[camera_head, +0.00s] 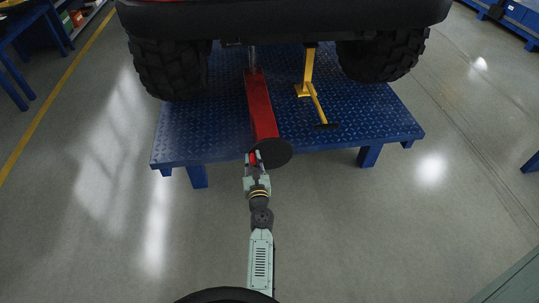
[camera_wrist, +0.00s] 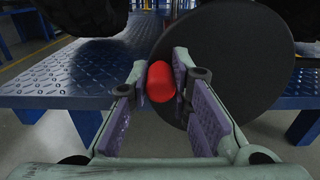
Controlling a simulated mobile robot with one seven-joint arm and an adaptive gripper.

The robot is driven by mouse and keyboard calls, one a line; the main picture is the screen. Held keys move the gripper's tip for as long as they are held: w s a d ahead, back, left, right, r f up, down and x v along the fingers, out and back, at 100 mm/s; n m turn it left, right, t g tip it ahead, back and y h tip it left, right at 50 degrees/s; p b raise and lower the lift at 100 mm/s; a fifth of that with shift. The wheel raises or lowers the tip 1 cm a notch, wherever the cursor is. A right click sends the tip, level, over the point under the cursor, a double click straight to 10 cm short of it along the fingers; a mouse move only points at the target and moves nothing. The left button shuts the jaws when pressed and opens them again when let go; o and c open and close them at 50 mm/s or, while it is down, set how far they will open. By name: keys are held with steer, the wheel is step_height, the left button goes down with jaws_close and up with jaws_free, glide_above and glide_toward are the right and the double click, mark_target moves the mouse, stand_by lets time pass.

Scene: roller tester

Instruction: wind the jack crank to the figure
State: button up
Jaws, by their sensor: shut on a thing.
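The red jack (camera_head: 260,104) lies on the blue platform under the vehicle's rear, its body pointing toward me. At its near end is a dark round disc (camera_head: 275,153), the crank wheel, which fills much of the wrist view (camera_wrist: 226,60). A red crank handle (camera_wrist: 161,83) sticks out from the disc near its left side. My gripper (camera_head: 254,163) is at the disc's left side, with its purple-padded fingers (camera_wrist: 163,82) closed around the red handle. No figure or scale can be read in either view.
The blue tread-plate platform (camera_head: 200,130) stands on legs, with two large tyres (camera_head: 170,70) above it. A yellow stand (camera_head: 308,75) is right of the jack. Blue benches are at the far left (camera_head: 30,30) and upper right. The floor around my arm is clear.

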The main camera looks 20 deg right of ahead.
jaws_close()
